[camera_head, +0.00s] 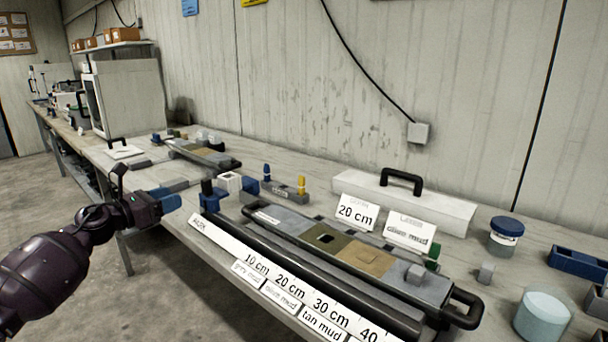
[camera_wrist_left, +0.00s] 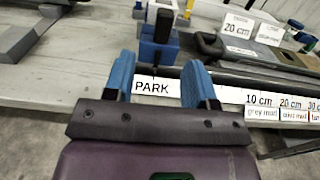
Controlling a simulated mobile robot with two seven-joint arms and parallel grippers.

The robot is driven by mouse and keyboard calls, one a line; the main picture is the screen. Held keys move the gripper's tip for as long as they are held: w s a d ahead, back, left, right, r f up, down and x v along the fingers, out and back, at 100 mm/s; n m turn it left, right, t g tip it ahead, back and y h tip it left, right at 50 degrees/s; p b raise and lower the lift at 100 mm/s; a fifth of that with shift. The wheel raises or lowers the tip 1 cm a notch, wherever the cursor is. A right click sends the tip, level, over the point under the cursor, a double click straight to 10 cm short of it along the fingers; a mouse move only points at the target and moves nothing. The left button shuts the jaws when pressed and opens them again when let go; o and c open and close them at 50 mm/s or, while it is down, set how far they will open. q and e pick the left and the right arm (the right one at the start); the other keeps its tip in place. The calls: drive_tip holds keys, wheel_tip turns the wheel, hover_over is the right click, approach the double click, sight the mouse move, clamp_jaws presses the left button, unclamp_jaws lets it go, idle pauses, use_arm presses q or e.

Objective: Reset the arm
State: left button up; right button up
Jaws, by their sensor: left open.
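My left arm comes in from the left in the head view, dark purple, with its blue-fingered left gripper (camera_head: 168,200) at the front edge of the bench. In the left wrist view the two blue fingers of the left gripper (camera_wrist_left: 160,85) stand apart with nothing between them. My right gripper is not in view.
A long core tray (camera_head: 350,250) with grey, brown and tan sections lies on the bench. A ruler strip (camera_head: 225,238) runs along its front. Cards reading 20 cm (camera_head: 357,212) and olive mud (camera_head: 410,232) stand behind. A white case (camera_head: 440,205), jars and blocks are farther right.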

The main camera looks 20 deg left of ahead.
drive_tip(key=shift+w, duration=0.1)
use_arm(q)
drive_tip(key=s+d+f+n+y+p, duration=0.25)
drive_tip(key=s+d+f+n, duration=0.3)
drive_tip(key=n, duration=0.85)
drive_tip(key=s+d+f+n+y+p, duration=0.1)
drive_tip(key=s+d+f+n+y, duration=0.5)
drive_tip(key=n, duration=0.8)
drive_tip(key=s+d+f+n+g+p, duration=0.1)
drive_tip(key=s+d+f+n+g, duration=0.1)
drive_tip(key=s+d, duration=0.4)
drive_tip(key=s+d+f+n+g+h+p, duration=0.1)
drive_tip(key=s+d+f+n, duration=0.4)
drive_tip(key=s, duration=0.7)
drive_tip(key=s+d+f+n+g+h+p, duration=0.1)
drive_tip(key=s+d+f+n+g+p, duration=0.2)
drive_tip(key=s+d+f, duration=0.3)
drive_tip(key=s, duration=0.3)
drive_tip(key=shift+s+d+f+n, duration=0.3)
drive_tip(key=shift+d+f+n, duration=0.05)
drive_tip(key=shift+n, duration=0.05)
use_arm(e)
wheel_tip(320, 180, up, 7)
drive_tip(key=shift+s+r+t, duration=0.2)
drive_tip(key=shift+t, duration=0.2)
